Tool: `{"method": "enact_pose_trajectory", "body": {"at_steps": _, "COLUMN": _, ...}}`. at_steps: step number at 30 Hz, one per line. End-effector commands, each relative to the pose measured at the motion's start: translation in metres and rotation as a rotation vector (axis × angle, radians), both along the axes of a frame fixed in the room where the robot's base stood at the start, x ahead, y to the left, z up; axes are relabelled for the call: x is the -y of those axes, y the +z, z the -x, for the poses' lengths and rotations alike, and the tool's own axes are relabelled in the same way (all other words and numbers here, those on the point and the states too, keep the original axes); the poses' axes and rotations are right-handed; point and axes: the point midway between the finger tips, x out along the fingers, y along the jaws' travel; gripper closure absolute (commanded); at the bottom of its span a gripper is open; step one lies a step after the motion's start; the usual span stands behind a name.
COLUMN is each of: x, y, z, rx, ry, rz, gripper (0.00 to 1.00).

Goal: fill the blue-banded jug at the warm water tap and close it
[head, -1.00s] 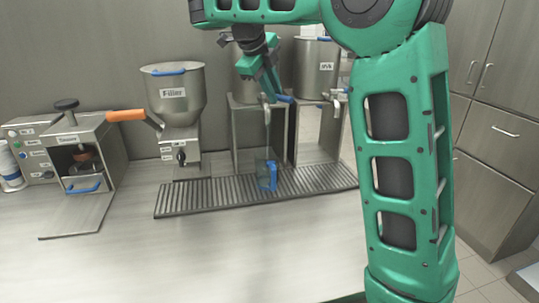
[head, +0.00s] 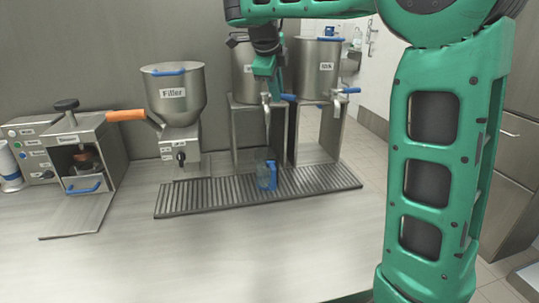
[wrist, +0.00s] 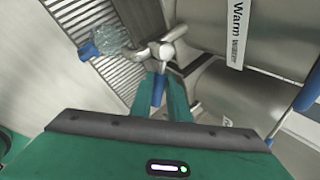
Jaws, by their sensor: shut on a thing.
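The clear jug (head: 263,177) with a blue handle stands upright on the drip grate, below the warm water tap (head: 266,104). It also shows at the upper left of the wrist view (wrist: 112,37); its water level is too unclear to tell. In the wrist view, my gripper (wrist: 160,92) is shut on the blue tap lever (wrist: 157,90), in front of the tap body (wrist: 166,50). The tank behind is labelled "Warm water" (wrist: 238,30). In the head view, my gripper (head: 271,86) is beside the tap, above the jug.
The slatted drip grate (head: 215,196) runs along the bench. The front bench is clear.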

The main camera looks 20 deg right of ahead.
Motion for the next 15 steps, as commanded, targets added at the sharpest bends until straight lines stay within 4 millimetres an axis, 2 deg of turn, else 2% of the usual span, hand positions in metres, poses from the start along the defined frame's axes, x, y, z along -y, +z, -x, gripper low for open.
{"method": "enact_pose_trajectory", "body": {"at_steps": 11, "x": -0.0002, "y": -0.0020, "z": 0.0005, "rx": -0.006, "ry": 0.032, "rz": -0.001, "gripper": 1.00}}
{"method": "enact_pose_trajectory", "body": {"at_steps": 15, "x": 0.0043, "y": -0.0013, "z": -0.0006, "rx": -0.004, "ry": 0.093, "rz": -0.001, "gripper": 1.00}}
